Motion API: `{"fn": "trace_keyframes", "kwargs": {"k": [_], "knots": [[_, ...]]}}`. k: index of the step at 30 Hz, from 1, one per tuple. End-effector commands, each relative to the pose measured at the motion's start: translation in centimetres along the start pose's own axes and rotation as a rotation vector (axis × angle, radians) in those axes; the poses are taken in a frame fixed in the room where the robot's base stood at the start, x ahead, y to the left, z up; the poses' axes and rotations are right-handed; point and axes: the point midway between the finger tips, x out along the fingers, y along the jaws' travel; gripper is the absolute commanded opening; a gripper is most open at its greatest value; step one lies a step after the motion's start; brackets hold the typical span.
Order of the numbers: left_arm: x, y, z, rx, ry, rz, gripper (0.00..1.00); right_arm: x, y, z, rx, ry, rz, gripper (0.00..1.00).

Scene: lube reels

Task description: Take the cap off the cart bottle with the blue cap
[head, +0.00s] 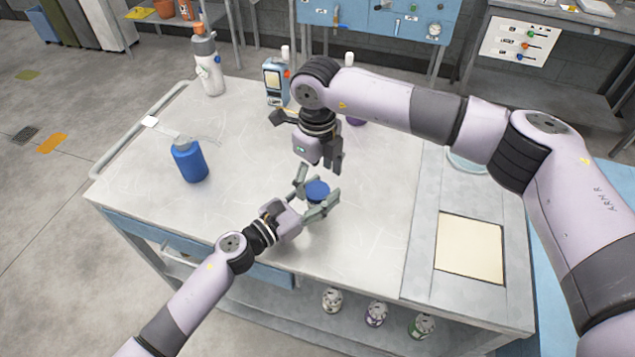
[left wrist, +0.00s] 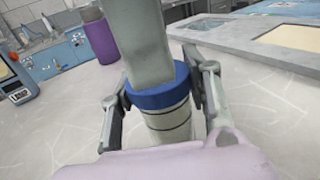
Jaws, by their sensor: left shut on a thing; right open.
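The bottle with the blue cap (head: 318,190) stands upright on the cart top (head: 375,200). In the left wrist view its blue cap (left wrist: 160,98) sits on the pale, dark-ringed bottle body (left wrist: 168,125). My left gripper (head: 317,201) is shut on this bottle, one finger on each side, at about cap height. My right gripper (head: 323,166) points down, open and empty, just above and behind the cap. In the left wrist view a grey-green bar reaches down in front of the cap's top and hides part of it. In the head view the bottle body is mostly hidden.
A blue jug (head: 189,161) with a spout stands left, a white bottle (head: 207,62) at the back left. A meter (head: 276,80) and a purple bottle (left wrist: 101,41) stand behind. Several bottles (head: 376,313) sit on the lower shelf. The front left top is clear.

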Motion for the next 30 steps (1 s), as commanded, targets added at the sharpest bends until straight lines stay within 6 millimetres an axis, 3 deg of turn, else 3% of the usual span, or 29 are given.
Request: {"fn": "trace_keyframes", "kwargs": {"k": [3, 10, 11, 21, 30], "knots": [[0.00, -0.01, -0.03, 0.000, 0.000, 0.000, 0.00, -1.35, -0.04, 0.01, 0.001, -0.001, -0.001, 0.73], [0.00, -0.01, -0.02, 0.000, 0.000, 0.000, 0.00, -1.55, -0.01, -0.03, 0.001, 0.001, 0.000, 0.73], [0.00, 0.00, -0.01, 0.000, 0.000, 0.000, 0.46, -1.55, -0.02, -0.03, 0.001, 0.001, 0.000, 0.73], [0.00, 0.00, -0.01, 0.000, 0.000, 0.000, 0.68, -1.53, -0.02, -0.02, 0.001, 0.001, 0.000, 0.73], [-0.15, 0.00, -0.03, 0.000, 0.000, 0.000, 0.68, -1.52, -0.01, -0.02, 0.001, 0.001, 0.000, 0.73]]}}
